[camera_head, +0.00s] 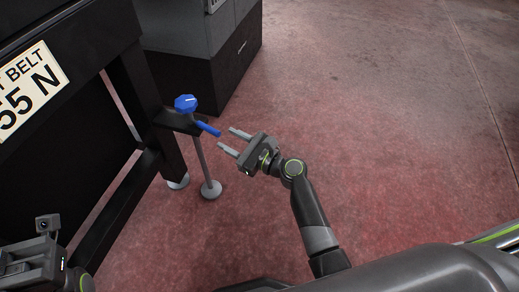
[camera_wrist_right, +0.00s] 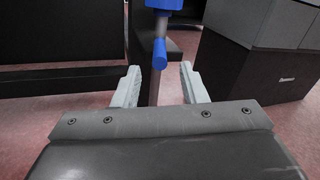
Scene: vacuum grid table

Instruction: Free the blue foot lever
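The blue foot lever (camera_head: 208,128) sticks out from a blue knob (camera_head: 186,103) on a bracket at the table's corner. In the right wrist view the lever (camera_wrist_right: 160,54) shows end-on below the blue hub, between and beyond my fingertips. My right gripper (camera_head: 229,141) is open and empty, with its two fingers pointing at the lever's free end, a short gap away. It also shows open in the right wrist view (camera_wrist_right: 160,82). My left gripper (camera_head: 30,262) is at the lower left, cut by the frame edge; its fingers cannot be made out.
The dark table frame (camera_head: 110,150) with a "BELT" sign (camera_head: 30,90) fills the left. A grey post with a round foot (camera_head: 211,189) stands under the lever. A dark cabinet (camera_head: 225,70) stands behind. The red floor (camera_head: 400,130) to the right is clear.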

